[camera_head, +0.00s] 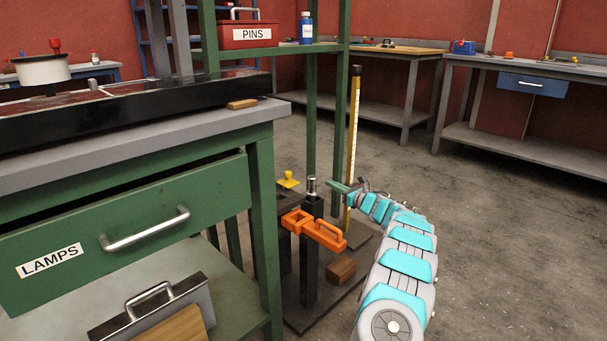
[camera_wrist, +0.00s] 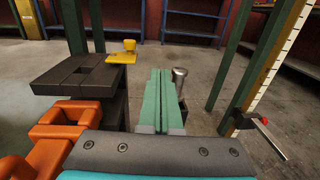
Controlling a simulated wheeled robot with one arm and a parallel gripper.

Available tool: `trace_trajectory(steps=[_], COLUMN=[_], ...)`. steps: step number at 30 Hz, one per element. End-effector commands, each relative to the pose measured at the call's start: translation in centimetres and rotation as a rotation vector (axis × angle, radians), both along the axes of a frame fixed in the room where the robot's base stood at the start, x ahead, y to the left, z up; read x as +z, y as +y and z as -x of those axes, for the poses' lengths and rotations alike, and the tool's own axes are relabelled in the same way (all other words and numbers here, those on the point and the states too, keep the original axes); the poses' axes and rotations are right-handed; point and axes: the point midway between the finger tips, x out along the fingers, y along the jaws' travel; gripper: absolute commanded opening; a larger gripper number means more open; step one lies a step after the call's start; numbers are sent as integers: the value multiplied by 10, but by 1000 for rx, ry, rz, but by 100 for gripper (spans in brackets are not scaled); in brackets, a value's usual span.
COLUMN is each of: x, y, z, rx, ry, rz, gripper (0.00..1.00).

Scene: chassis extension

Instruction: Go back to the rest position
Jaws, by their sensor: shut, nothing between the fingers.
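My gripper (camera_head: 343,186) is at the end of my teal and grey arm, low beside the dark stand near the green bench. In the wrist view its green fingers (camera_wrist: 160,100) lie together, shut with nothing between them. A metal-topped black post (camera_head: 311,187) stands just left of the gripper in the head view. Its metal top (camera_wrist: 180,76) shows just right of the fingers in the wrist view. I cannot tell whether the fingers touch it.
Orange clamp parts (camera_head: 325,235) sit close to my arm, with a wooden block (camera_head: 341,269) below. A yellow piece (camera_head: 288,181) and an upright ruler (camera_head: 353,130) are nearby. The green bench (camera_head: 262,220) with a LAMPS drawer (camera_head: 90,235) stands left. The floor (camera_head: 500,240) at right is clear.

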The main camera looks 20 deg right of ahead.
Motion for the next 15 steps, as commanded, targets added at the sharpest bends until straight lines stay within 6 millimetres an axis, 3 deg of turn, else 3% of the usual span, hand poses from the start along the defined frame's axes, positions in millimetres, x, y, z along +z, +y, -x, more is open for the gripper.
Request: trace_trajectory(steps=[5,8,15], x=[11,36,114], y=[1,3,14], z=[-3,-8,-14], rx=[-18,-64,-242], ry=[7,29,150], rz=[-33,-124,-512], gripper=[0,0,0])
